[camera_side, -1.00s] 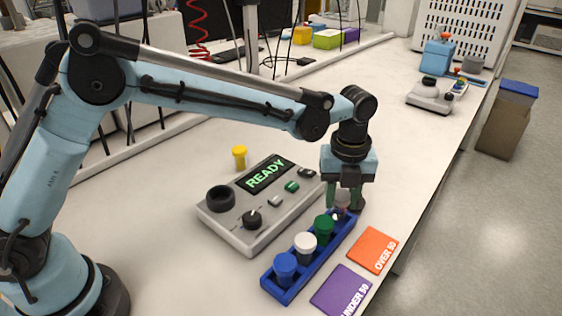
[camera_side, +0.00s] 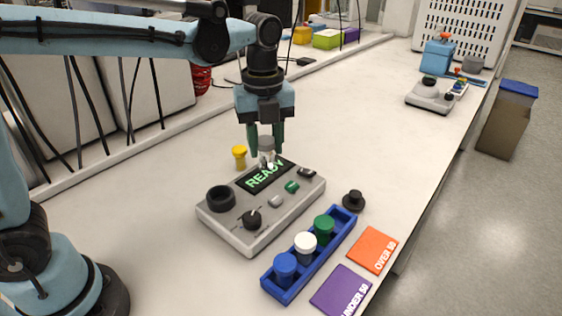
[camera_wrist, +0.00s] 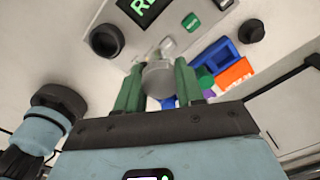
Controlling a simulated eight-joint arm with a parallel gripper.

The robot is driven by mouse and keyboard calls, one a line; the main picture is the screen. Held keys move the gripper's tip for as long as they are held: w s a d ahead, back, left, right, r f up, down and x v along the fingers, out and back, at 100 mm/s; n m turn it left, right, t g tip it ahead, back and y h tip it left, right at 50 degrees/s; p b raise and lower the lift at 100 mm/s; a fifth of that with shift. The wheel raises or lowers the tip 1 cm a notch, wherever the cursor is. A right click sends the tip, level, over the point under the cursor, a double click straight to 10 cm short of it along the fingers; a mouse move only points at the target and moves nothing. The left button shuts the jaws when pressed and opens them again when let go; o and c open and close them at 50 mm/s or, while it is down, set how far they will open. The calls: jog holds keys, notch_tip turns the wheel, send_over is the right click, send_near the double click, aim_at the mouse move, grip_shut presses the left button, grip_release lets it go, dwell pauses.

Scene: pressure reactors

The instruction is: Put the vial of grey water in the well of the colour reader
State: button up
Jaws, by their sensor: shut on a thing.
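My gripper (camera_side: 266,152) is shut on the grey-capped vial (camera_side: 267,161) and holds it upright in the air, in front of the reader's lit READY display in the side view. In the wrist view the round grey cap (camera_wrist: 158,80) sits between my green fingers (camera_wrist: 158,88). The liquid is hard to make out. The colour reader (camera_side: 289,207) is a grey box with a black dial and small buttons. Its well, a black ring (camera_side: 220,197), is at its left end, apart from the vial; it also shows in the wrist view (camera_wrist: 106,40). The well looks empty.
The blue rack (camera_side: 269,287) holds blue-, white- and green-capped vials; its far end is empty. A black knobbed object (camera_side: 353,201) stands beside that end. A yellow-capped item (camera_side: 239,157) stands behind the reader. Orange (camera_side: 373,250) and purple (camera_side: 341,290) cards lie at the front.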

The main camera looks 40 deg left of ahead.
jog(key=s+a+f+n, duration=0.2)
jog(key=s+a+f, duration=0.2)
jog(key=s+a, duration=0.2)
jog(key=shift+s+a+f, duration=0.35)
jog(key=shift+s+a, duration=0.05)
jog(key=shift+s, duration=0.2)
jog(key=shift+f, duration=0.1)
dwell(0.6)
jog(key=shift+f, duration=1.55)
jog(key=shift+f, duration=0.35)
jog(key=o, duration=1.6)
jog(key=shift+r, duration=0.15)
